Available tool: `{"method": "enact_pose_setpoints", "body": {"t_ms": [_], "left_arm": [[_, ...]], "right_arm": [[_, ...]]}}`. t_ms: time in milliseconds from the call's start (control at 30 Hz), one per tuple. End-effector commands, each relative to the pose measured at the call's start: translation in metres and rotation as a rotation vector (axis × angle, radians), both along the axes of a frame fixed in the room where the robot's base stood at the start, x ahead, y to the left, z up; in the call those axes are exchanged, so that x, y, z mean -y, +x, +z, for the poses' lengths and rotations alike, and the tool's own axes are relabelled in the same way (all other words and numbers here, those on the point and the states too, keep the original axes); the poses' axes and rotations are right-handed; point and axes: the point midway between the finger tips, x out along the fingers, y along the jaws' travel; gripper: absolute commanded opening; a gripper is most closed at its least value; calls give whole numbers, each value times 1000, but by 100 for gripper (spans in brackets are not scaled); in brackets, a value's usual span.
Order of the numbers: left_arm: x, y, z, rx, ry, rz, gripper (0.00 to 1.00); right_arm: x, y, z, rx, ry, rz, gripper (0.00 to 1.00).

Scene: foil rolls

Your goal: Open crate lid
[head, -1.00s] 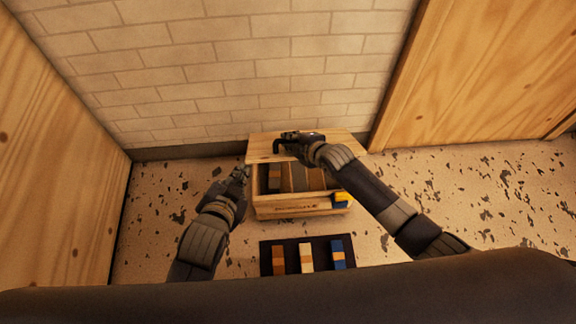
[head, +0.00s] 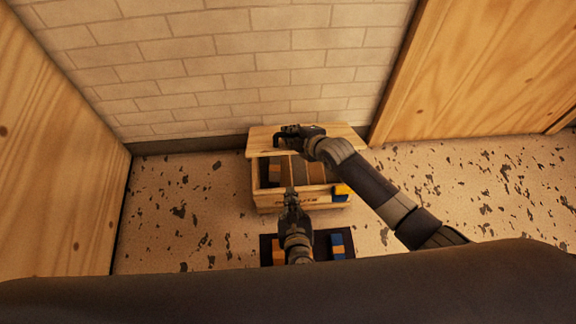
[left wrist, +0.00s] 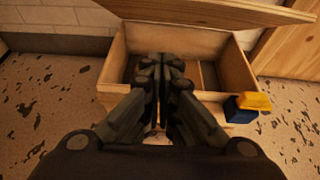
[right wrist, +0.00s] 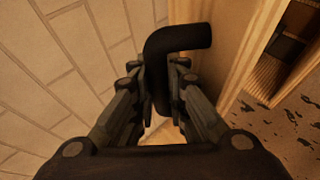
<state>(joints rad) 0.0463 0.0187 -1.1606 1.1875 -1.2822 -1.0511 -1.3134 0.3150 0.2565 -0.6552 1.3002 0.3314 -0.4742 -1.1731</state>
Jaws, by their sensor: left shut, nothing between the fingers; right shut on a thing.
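The wooden crate (head: 327,202) stands on the floor by the brick wall, with its top uncovered. Its lid (head: 342,134) is raised at the back; it also shows in the left wrist view (left wrist: 225,12). My right gripper (head: 284,139) is shut on the lid's black bent handle, seen close in the right wrist view (right wrist: 180,40). My left gripper (head: 291,192) is shut and empty at the crate's front side. In the left wrist view its fingertips (left wrist: 162,68) hide part of the crate's inside.
A yellow and blue piece (head: 341,192) is at the crate's front right corner. A dark mat with an orange block (head: 278,250) and a blue block (head: 337,245) lies in front; my left arm covers its middle. Floor is free on both sides.

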Motion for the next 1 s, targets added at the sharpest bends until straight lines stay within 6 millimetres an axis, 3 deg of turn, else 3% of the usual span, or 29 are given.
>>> {"method": "enact_pose_setpoints", "body": {"t_ms": [167,600,833,1000], "left_arm": [[0,12,-4,13,29,-14,0],[1,70,-26,10,24,-12,0],[1,91,-35,9,24,-10,0],[0,102,-24,10,19,-9,0]], "right_arm": [[1,1,1,2,0,-1,0],[1,1,1,2,0,-1,0],[1,1,1,1,0,-1,0],[1,1,1,1,0,-1,0]]}}
